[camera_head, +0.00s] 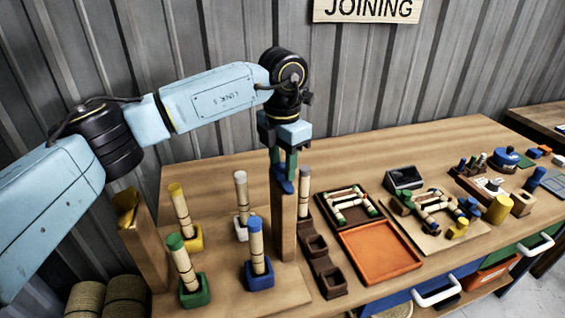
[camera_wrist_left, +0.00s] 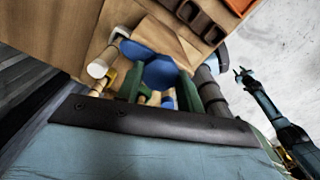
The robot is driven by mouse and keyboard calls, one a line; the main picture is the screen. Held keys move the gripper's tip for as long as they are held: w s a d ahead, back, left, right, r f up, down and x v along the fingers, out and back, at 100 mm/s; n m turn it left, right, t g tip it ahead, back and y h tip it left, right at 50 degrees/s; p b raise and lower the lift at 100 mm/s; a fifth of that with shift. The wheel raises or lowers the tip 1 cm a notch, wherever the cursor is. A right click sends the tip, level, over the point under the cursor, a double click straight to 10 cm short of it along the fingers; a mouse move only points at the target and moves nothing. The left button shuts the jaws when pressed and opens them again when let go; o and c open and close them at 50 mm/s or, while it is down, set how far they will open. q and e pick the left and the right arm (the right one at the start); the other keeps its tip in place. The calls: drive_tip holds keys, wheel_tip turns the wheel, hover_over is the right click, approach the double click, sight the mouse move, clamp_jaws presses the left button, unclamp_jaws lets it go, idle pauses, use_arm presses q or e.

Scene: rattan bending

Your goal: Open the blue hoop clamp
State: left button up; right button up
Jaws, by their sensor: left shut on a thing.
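The blue hoop clamp (camera_head: 284,187) sits at the top of an upright wooden post (camera_head: 283,228) in the head view. In the left wrist view the blue clamp (camera_wrist_left: 155,68) shows as a broad blue piece between and beyond the green fingers. My left gripper (camera_head: 284,168) reaches down from above and is shut on the clamp. Its fingers partly hide the clamp, so the hinge and catch cannot be made out. My right gripper (camera_wrist_left: 243,74) is small at the right of the left wrist view, with its two tips apart and nothing between them.
Banded rattan sticks stand in green (camera_head: 194,291), blue (camera_head: 259,276), yellow (camera_head: 193,239) and white (camera_head: 241,231) holders around the post. A yellow clamp (camera_head: 126,208) tops another post at left. Right of the post are dark empty holders (camera_head: 320,263) and an orange tray (camera_head: 380,252).

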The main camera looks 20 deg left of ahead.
sight(282, 167)
use_arm(q)
drive_tip(key=shift+r, duration=0.1)
idle(0.5)
drive_tip(key=o, duration=1)
wheel_tip(282, 167, up, 13)
drive_tip(key=shift+r+b, duration=0.15)
drive_tip(key=shift+b, duration=0.2)
